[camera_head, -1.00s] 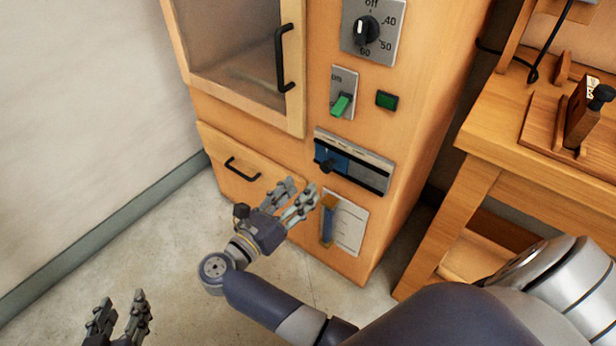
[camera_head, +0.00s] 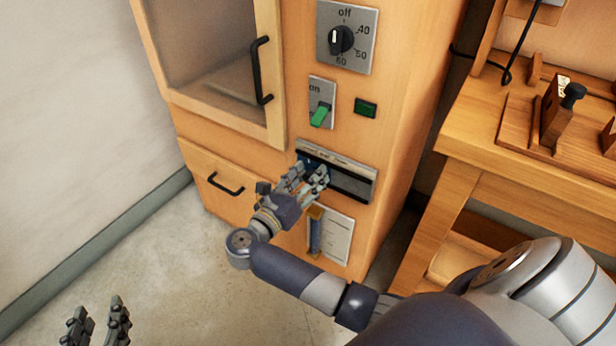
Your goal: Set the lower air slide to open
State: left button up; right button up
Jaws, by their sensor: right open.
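The lower air slide (camera_head: 350,183) is a grey plate with a dark slot, low on the wooden cabinet's front. Its blue sliding part and dark knob are mostly hidden behind my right gripper; the slot's right part shows black. My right gripper (camera_head: 309,176) is open in front of the left part of the slide, with its fingers around the knob area. I cannot tell whether they touch the knob. My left gripper (camera_head: 97,318) is at the bottom left, over the floor and away from the cabinet. Its two fingers stand apart.
Above the slide are a green switch (camera_head: 320,115), a green lamp (camera_head: 365,107) and a dial (camera_head: 341,40). A glazed door with a black handle (camera_head: 261,71) and a drawer (camera_head: 218,180) are left. A paper card (camera_head: 335,236) hangs below. A wooden bench (camera_head: 480,140) stands right.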

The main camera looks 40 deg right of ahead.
aim_at(348, 182)
grip_shut()
jog(key=shift+s+f, duration=0.1)
jog(key=shift+s, duration=0.25)
jog(key=s+d, duration=0.1)
jog(key=s, duration=0.1)
jog(key=s+d+p, duration=0.1)
jog(key=s, duration=0.1)
jog(key=s+d, duration=0.1)
jog(key=s, duration=0.1)
jog(key=shift+s, duration=0.3)
pick_arm(q)
jog(key=s+a+f+g+y, duration=0.1)
jog(key=s+a+f+g, duration=0.1)
jog(key=s+f+g, duration=0.2)
jog(key=shift+s+f, duration=0.3)
jog(key=shift+f, duration=0.75)
pick_arm(e)
jog(key=shift+s, duration=0.25)
jog(key=shift+d+f, duration=0.1)
jog(key=shift+c, duration=0.6)
grip_release()
jog(key=shift+o, duration=0.6)
jog(key=shift+s, duration=0.15)
